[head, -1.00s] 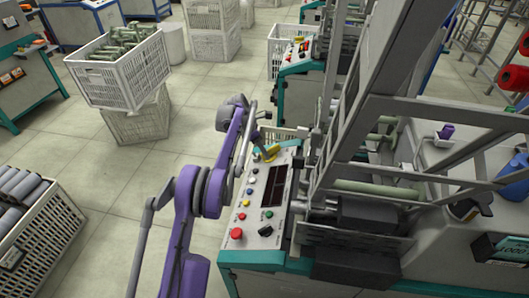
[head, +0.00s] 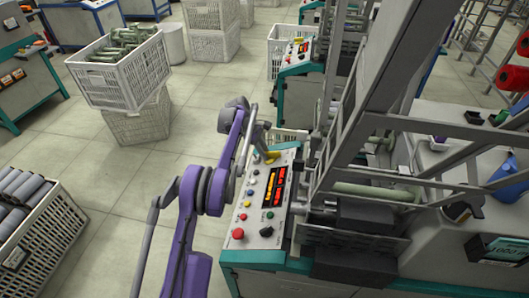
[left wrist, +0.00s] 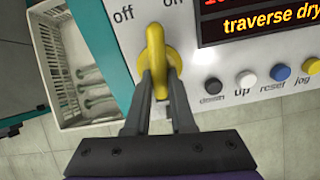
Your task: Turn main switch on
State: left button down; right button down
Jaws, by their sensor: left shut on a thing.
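The main switch is a yellow rotary handle (left wrist: 156,55) on the machine's control panel (head: 249,225), with "off" and "on" printed above it. My left gripper (left wrist: 160,85) is shut on the handle, one finger on each side. In the head view the left gripper (head: 266,152) is at the far end of the panel, over the yellow switch. The panel display (left wrist: 262,18) is lit and reads "traverse dry" in part. My right gripper is not in view.
Beside the switch are several push buttons (left wrist: 246,79). A red button (head: 237,234) and a black knob (head: 266,231) sit at the panel's near end. Crates (head: 118,68) stand on the floor at left. The machine's metal frame (head: 345,110) rises right of the panel.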

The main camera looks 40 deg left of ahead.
pick_arm(q)
jog(key=shift+w+a+m+p, duration=0.15)
jog(key=shift+m+p, duration=0.35)
jog(key=shift+m, duration=1.6)
jog(key=c, duration=0.8)
grip_release()
jog(key=shift+o, duration=0.2)
jog(key=shift+r, duration=0.1)
jog(key=p+v, duration=0.1)
jog(key=v, duration=0.9)
jog(key=shift+r+p, duration=0.3)
jog(key=shift+p, duration=0.05)
